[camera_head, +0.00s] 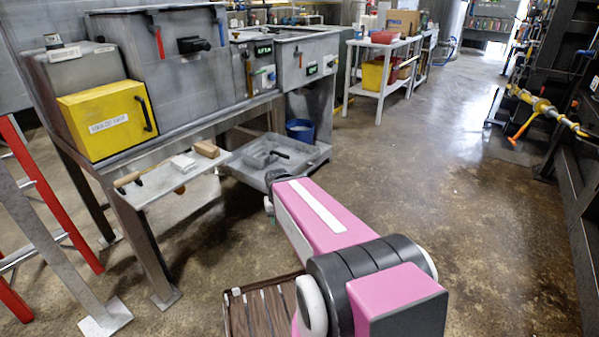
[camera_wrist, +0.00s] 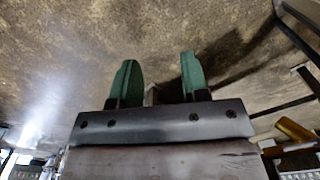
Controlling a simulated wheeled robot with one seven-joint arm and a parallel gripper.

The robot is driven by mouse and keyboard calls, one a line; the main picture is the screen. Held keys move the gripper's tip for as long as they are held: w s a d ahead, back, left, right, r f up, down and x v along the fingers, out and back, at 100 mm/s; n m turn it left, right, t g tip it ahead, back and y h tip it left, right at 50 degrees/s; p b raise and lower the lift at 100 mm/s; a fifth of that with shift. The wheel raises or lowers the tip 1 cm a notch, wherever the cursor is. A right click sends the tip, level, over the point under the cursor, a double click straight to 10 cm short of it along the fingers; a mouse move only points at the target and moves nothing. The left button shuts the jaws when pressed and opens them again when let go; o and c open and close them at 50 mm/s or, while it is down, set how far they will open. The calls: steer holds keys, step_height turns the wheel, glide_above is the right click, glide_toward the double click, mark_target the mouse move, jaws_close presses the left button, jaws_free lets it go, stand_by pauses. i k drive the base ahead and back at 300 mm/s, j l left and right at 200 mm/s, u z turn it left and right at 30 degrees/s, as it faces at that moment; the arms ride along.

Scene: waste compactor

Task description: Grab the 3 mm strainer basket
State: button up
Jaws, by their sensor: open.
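No object is clearly readable as the 3 mm strainer basket. A grey shallow tray (camera_head: 238,172) sits low under the machine in the head view, with a grey piece with a black handle (camera_head: 272,154) in it; I cannot tell whether that is the basket. In the wrist view my gripper (camera_wrist: 157,62) has two green fingers spread apart with nothing between them. Concrete floor lies beyond the fingers. In the head view the end of my arm is at the near edge of the tray, with the gripper mostly hidden behind the pink arm.
A steel machine (camera_head: 180,90) with a yellow labelled box (camera_head: 108,120) stands at left. A shelf (camera_head: 150,192) below it holds a brush, a white block and a brown block. A blue bucket (camera_head: 300,130) stands behind the tray. Floor (camera_head: 440,190) at right is clear.

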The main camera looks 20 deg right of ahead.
mark_target(260, 155)
steer(key=l+u, duration=0.2)
steer(key=l, duration=0.25)
steer(key=k+l+u, duration=0.2)
steer(key=l, duration=0.25)
steer(key=l+u, duration=0.2)
steer(key=l, duration=0.25)
